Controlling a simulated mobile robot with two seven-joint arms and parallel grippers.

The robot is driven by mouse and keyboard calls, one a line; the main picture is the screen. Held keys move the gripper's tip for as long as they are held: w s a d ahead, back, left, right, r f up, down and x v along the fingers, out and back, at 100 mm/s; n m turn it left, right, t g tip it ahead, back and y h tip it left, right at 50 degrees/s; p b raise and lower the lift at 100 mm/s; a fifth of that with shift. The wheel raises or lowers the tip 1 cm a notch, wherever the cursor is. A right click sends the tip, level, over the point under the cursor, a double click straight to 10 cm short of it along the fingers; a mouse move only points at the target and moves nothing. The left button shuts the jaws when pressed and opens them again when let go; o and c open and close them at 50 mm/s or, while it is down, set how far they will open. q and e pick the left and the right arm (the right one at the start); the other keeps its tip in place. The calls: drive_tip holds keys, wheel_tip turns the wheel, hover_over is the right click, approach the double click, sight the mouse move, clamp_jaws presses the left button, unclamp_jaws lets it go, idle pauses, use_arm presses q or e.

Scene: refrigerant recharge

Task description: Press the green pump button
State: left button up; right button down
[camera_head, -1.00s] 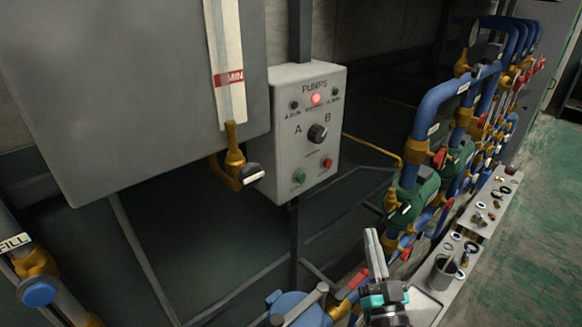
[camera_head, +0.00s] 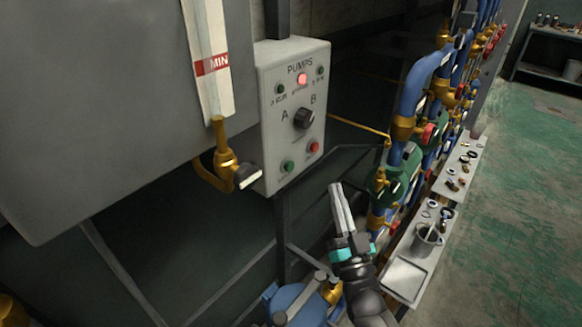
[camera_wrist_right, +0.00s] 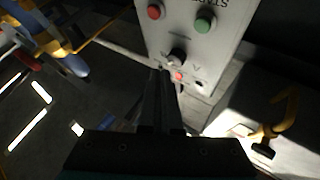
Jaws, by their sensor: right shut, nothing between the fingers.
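The grey pump panel (camera_head: 270,130) is mounted beside the large tank. Its green button (camera_head: 288,166) is at the lower left of the panel face, with a red button (camera_head: 313,147) to its right. A black A/B selector knob (camera_head: 304,118) and a lit red lamp (camera_head: 302,79) are above. My right gripper (camera_head: 335,187) is shut and empty, fingers pointing up, below and right of the buttons and apart from the panel. In the right wrist view the panel appears upside down, with the green button (camera_wrist_right: 204,22) near the top. My left gripper is not in view.
Blue pipes (camera_head: 411,90) with brass fittings stand to the right. A narrow shelf (camera_head: 409,278) holds a cup (camera_head: 425,242) and small parts. Green floor is open at far right.

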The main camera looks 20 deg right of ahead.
sight(288, 166)
drive_tip(key=w+a+b, duration=0.2)
drive_tip(key=w+a, duration=0.2)
drive_tip(key=w, duration=0.3)
drive_tip(key=shift+a+b, duration=0.15)
drive_tip(key=shift+b, duration=0.25)
idle(1.6)
drive_tip(key=shift+w, duration=0.15)
drive_tip(key=shift+w+a, duration=0.2)
drive_tip(key=shift+w, duration=0.05)
